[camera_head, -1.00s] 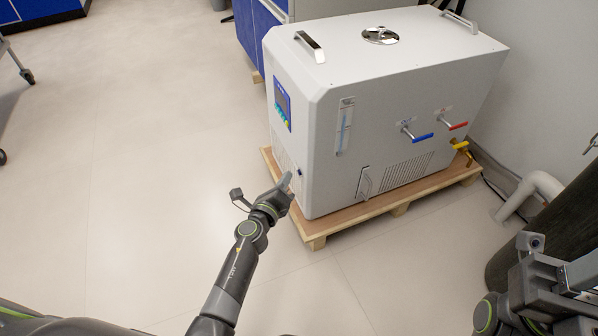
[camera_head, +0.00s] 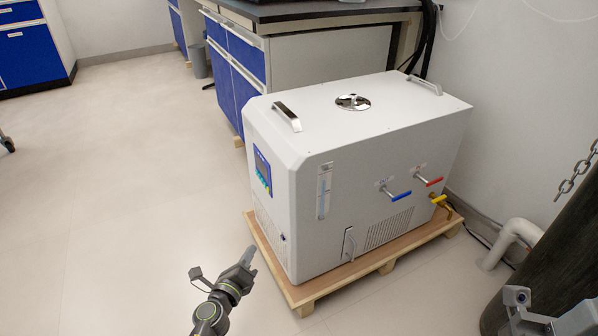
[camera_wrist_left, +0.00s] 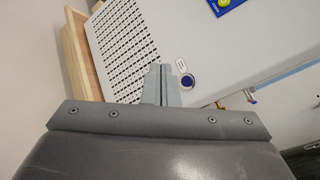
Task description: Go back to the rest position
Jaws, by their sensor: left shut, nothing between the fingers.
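My left gripper (camera_head: 248,258) is shut and empty. In the head view it is low in the picture, in front of the left corner of the white distiller (camera_head: 330,170), apart from it as far as I can tell. In the left wrist view its closed fingertips (camera_wrist_left: 161,84) point towards the distiller's perforated panel (camera_wrist_left: 130,45), near a dark round button (camera_wrist_left: 188,81). My right gripper (camera_head: 520,298) is only partly in view at the lower right edge, and its fingers cannot be made out.
The distiller stands on a wooden pallet (camera_head: 310,292). Blue, red and yellow handles stick out from its right side. A dark cylinder (camera_head: 545,262) and a white pipe (camera_head: 508,240) stand at the right. A blue cabinet bench (camera_head: 238,65) is behind. The floor at left is clear.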

